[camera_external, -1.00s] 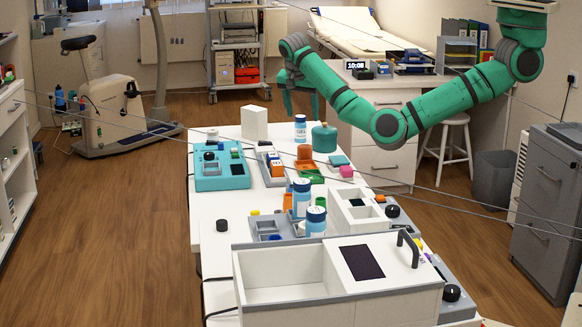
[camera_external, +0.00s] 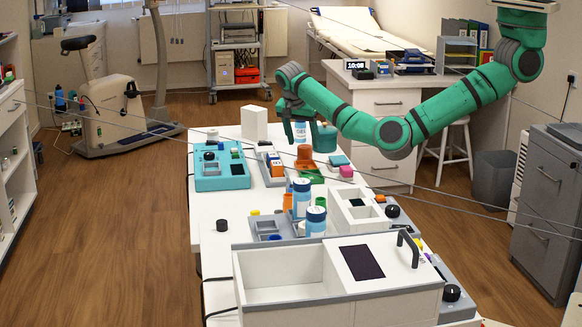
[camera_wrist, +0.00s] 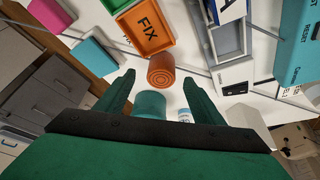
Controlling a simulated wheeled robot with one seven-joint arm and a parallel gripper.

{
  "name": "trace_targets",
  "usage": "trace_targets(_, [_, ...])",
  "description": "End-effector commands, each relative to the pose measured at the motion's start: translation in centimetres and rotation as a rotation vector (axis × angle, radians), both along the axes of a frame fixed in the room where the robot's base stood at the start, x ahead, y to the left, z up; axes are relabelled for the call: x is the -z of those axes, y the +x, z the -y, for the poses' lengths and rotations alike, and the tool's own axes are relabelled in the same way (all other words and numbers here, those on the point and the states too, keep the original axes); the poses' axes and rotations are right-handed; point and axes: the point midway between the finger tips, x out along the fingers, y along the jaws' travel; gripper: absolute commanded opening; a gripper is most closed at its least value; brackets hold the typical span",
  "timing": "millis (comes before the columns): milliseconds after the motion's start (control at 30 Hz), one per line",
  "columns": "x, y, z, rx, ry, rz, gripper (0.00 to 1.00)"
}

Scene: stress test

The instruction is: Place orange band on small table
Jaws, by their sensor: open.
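The orange band (camera_wrist: 161,70) is a rolled orange coil with rings on its end. In the wrist view it shows between and just beyond my open fingertips (camera_wrist: 158,78); contact is not visible. In the external view, the band (camera_external: 304,152) sits on the white table (camera_external: 228,240), at the far end of an orange tray marked FIX (camera_wrist: 148,30). My gripper (camera_external: 301,139) points down right above the band, empty. Which surface is the small table is unclear; a small white stool (camera_external: 458,126) stands at the back right.
Taller bottles (camera_external: 302,198) and a white bin (camera_external: 280,275) stand nearer the camera. The table's left edge has bare room.

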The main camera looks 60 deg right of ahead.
Motion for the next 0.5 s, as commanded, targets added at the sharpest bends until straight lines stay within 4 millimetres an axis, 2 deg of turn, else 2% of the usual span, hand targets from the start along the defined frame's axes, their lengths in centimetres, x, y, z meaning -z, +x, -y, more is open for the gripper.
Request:
trace_targets(300, [3.4, 0.5, 1.7, -0.001, 0.000, -0.001, 0.62])
trace_targets(500, [4.7, 0.6, 2.2, 0.000, 0.000, 0.001, 0.62])
